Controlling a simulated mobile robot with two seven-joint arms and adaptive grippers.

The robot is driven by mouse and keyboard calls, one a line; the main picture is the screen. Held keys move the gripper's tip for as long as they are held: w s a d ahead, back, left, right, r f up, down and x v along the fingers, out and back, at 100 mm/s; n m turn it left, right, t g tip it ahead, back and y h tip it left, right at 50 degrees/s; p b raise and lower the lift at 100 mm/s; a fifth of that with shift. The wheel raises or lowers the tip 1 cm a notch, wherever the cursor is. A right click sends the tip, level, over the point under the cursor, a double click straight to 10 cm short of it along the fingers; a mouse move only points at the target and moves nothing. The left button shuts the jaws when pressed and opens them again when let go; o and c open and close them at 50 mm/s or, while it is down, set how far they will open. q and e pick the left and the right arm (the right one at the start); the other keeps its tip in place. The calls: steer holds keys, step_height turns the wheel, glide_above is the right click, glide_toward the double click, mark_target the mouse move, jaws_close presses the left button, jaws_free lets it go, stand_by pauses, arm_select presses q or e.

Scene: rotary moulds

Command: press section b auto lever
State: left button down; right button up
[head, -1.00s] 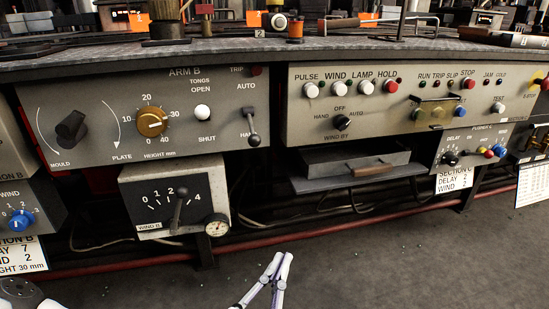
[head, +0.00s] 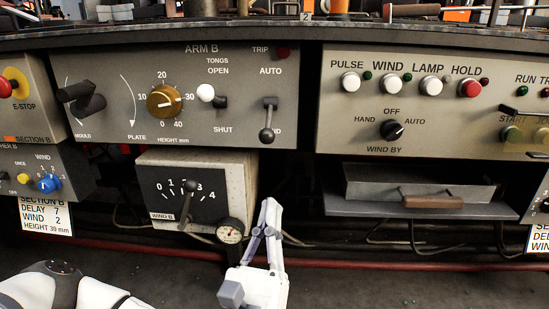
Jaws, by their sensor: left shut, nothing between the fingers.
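The section B auto lever (head: 268,121) is a grey lever with a dark ball knob on the right of the ARM B panel (head: 120,110). It hangs down, with its knob by the HAND label and the AUTO label above it. My left gripper (head: 268,203) is shut and empty, fingertips pointing up. In the picture it is below the lever's knob and just right of the WIND B box; it is apart from the lever. My right gripper is not in view.
The WIND B box (head: 240,185) with its gauge (head: 230,231) juts out below the panel, left of my gripper. A drawer with a brown handle (head: 432,202) is to the right. The tongs lever (head: 207,93) is left of the auto lever.

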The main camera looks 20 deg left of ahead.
mark_target(269, 123)
arm_select(q)
steer(key=x, duration=0.9)
steer(key=shift+w+r, duration=0.2)
steer(key=shift+w, duration=0.05)
steer(key=s+r, duration=0.2)
steer(key=s, duration=0.1)
steer(key=shift+a+r, duration=0.1)
steer(key=shift+r, duration=0.1)
steer(key=shift+p, duration=0.3)
